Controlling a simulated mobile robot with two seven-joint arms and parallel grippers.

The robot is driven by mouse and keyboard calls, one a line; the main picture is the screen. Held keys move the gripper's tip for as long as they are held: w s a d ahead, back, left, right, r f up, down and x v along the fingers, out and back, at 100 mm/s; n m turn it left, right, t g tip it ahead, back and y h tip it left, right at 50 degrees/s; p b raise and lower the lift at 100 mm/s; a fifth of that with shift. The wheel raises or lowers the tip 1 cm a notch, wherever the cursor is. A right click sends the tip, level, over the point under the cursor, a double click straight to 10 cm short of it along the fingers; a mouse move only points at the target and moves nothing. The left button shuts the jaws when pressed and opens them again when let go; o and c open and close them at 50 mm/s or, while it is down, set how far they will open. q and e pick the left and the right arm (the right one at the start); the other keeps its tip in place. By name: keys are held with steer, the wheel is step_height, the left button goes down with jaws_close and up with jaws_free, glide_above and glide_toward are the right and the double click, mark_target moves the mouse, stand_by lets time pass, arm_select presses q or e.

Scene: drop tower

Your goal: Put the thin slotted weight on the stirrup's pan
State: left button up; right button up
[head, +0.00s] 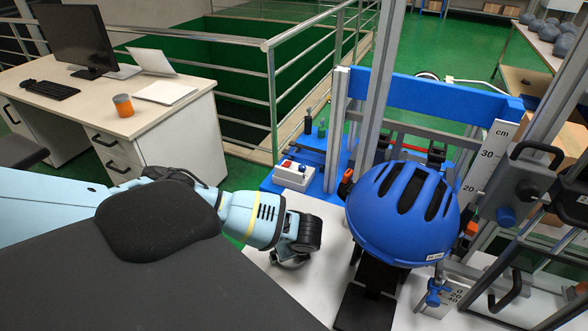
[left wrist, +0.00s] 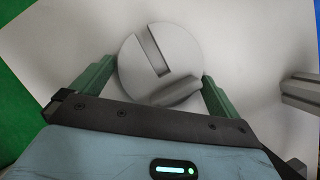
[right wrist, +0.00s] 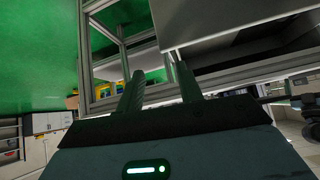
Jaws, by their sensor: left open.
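A light grey round slotted weight (left wrist: 188,50) lies on a white surface in the left wrist view. A straight slot runs in from its rim, and a rounded grey bar (left wrist: 175,92) shows at its near edge. My left gripper (left wrist: 158,70) is open, with one green finger on each side of the weight. In the head view my left gripper (head: 290,258) is low over the white table, left of the blue helmet; the weight is hidden there. My right gripper (right wrist: 160,78) is open and empty, away from the table. I cannot make out the stirrup's pan.
The blue helmet (head: 402,212) sits under the drop tower's blue crossbeam (head: 430,95). A control box (head: 293,174) stands behind my left gripper. Metal posts and a scale (head: 487,158) stand right of the helmet. A desk (head: 140,115) is at far left.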

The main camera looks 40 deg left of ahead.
arm_select(q)
steer(key=shift+w+r, duration=0.1)
steer(key=shift+r, duration=0.05)
steer(key=c, duration=1.6)
arm_select(e)
steer(key=shift+w+r, duration=0.1)
arm_select(q)
steer(key=shift+r, duration=0.1)
arm_select(e)
steer(key=shift+a, duration=0.1)
